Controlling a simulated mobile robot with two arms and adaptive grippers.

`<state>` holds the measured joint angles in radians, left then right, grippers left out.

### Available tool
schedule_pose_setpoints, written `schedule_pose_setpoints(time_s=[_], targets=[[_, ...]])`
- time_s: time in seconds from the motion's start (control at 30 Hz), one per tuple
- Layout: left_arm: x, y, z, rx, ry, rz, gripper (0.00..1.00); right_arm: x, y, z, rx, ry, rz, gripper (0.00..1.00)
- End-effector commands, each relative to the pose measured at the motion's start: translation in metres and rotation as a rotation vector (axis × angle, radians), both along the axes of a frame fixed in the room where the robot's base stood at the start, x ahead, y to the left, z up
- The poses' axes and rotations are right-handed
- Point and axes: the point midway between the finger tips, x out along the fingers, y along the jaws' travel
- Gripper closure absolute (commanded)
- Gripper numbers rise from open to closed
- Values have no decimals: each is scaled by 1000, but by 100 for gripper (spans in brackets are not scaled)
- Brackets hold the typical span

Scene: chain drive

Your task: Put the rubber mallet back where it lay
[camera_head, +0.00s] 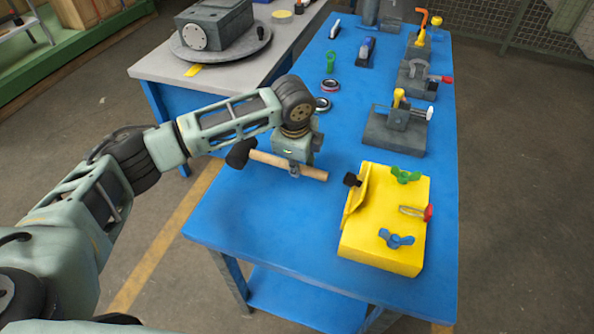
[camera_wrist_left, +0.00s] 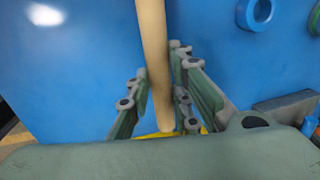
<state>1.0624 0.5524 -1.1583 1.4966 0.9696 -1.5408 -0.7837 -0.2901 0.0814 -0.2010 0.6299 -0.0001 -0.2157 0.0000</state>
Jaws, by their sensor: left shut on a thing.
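The rubber mallet has a black head (camera_head: 241,152) and a light wooden handle (camera_head: 312,173). My left gripper (camera_head: 294,172) is shut on the handle, with the head out to the left and the handle's end out to the right. In the left wrist view the handle (camera_wrist_left: 153,50) runs between the fingers of the left gripper (camera_wrist_left: 158,75); the head is out of that view. The mallet is over the front left part of the blue table (camera_head: 280,212); I cannot tell whether it touches the top. My right gripper is not in view.
A yellow block (camera_head: 385,250) with green, red and blue handles stands right of the mallet. Rings (camera_head: 323,104) lie behind the gripper. Grey clamp fixtures (camera_head: 395,132) line the table's right side. A grey bench (camera_head: 160,67) stands back left. The front left tabletop is clear.

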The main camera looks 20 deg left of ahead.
Motion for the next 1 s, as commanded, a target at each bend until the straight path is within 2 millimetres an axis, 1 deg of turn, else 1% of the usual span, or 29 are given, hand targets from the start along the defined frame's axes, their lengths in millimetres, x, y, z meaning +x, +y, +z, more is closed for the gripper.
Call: schedule_pose_setpoints(time_s=[0.07,0.2,0.3,0.53,0.57,0.7,0.77,1.0], targets=[[-1,0,-7,0,0,0,100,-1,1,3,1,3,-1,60],[-1,1,-27,2,1,0,100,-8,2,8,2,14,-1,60],[0,1,-36,2,-1,-1,100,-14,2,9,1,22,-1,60],[0,0,-39,1,-3,-1,100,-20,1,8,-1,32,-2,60],[0,0,-40,0,0,-1,78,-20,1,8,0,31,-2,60],[0,0,-40,0,0,-1,66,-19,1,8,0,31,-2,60],[0,0,-40,1,0,-1,62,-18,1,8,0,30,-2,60],[0,0,-40,1,-1,-1,62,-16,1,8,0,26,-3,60]])
